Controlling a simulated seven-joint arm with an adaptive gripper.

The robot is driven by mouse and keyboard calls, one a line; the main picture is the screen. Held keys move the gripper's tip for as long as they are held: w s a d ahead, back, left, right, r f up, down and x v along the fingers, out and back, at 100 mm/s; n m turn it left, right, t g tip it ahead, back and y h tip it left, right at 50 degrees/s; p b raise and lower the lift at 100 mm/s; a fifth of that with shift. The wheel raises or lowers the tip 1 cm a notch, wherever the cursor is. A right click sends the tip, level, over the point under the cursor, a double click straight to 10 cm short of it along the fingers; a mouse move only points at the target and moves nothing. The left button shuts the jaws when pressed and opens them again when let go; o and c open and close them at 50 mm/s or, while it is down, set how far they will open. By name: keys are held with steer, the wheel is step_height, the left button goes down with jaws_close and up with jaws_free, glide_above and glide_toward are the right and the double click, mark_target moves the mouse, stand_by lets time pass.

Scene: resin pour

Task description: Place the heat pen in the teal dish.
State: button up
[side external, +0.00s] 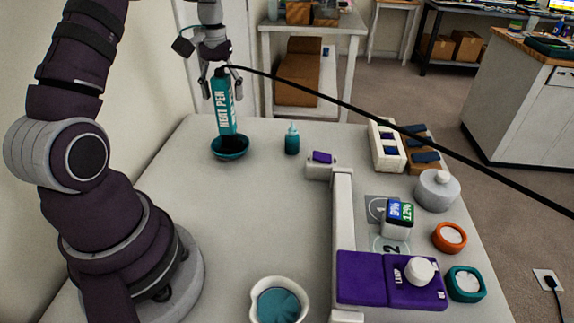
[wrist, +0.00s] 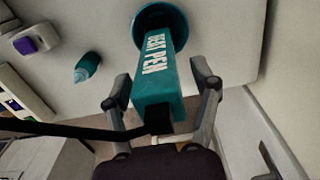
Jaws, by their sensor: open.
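The heat pen (side external: 223,103) is a teal, box-shaped tool with white lettering and a black cord at its top. It stands nearly upright with its lower end inside the teal dish (side external: 230,152) at the back left of the table. In the wrist view the heat pen (wrist: 156,75) runs down into the teal dish (wrist: 178,18). My gripper (side external: 218,88) is around the pen's top end. In the wrist view the fingers of my gripper (wrist: 162,90) are spread on both sides of the pen, with gaps showing. The pen's tip is hidden in the dish.
The black cord (side external: 340,103) stretches right across the scene. A teal bottle (side external: 292,141) stands right of the dish. A purple lamp unit (side external: 390,280), a white bowl (side external: 278,302), a grey pot (side external: 437,190) and small jars are nearer the front and right. The left-middle table is clear.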

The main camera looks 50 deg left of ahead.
mark_target(219, 69)
step_height(219, 69, up, 8)
steer(key=d+r+m+t, duration=0.1)
steer(key=d+r+m, duration=0.1)
steer(key=d+r, duration=0.3)
steer(key=s+d+f+m+t, duration=0.2)
steer(key=s+d+m, duration=0.1)
steer(key=d, duration=0.4)
steer(key=s+d+f+m+t, duration=0.2)
steer(key=s+d+f+m, duration=0.1)
steer(key=s+d, duration=0.3)
steer(key=shift+s+d+f+m+t, duration=0.15)
steer(key=shift+d+m+t, duration=0.25)
steer(key=shift+d, duration=0.65)
